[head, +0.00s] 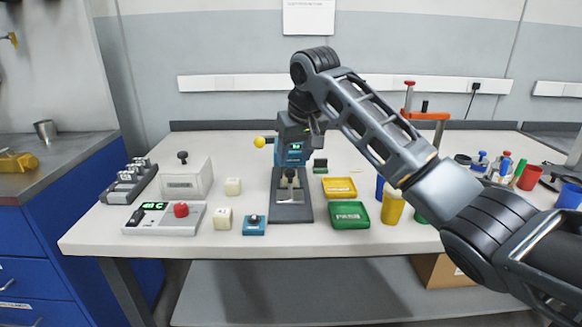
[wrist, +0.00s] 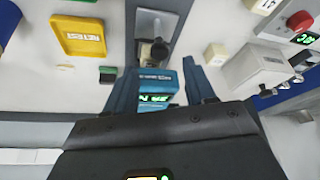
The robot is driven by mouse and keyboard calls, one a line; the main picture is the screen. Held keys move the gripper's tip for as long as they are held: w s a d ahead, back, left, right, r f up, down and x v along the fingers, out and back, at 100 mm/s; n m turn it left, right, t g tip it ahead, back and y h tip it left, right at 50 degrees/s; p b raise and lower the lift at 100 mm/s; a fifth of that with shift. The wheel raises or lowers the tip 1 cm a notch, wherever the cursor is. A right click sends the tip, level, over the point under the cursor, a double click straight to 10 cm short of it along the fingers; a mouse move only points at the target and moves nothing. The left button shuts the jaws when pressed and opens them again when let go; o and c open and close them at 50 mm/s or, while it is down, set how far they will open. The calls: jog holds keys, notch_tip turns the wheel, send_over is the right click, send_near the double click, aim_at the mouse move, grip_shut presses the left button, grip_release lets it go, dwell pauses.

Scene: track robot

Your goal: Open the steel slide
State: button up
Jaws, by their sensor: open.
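The steel slide appears to be the pale metal plate on a dark grey base (head: 292,213) at the table's middle front. The plate (wrist: 150,22) shows at the top of the wrist view, with a dark round knob (wrist: 159,52) at its end. A blue unit with a lit green display (wrist: 155,98) stands at the base's far end. My gripper (wrist: 162,72) is open and points down over that end. Its two blue fingers stand apart on either side of the unit in the picture. The knob lies just ahead of the fingertips; whether they touch anything I cannot tell.
A yellow tray (head: 339,187) and a green tray (head: 349,214) lie right of the base. A yellow-ball lever (head: 259,142) sticks out left of the unit.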

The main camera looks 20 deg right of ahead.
aim_at(291, 171)
jog(key=shift+x, duration=2.55)
grip_shut()
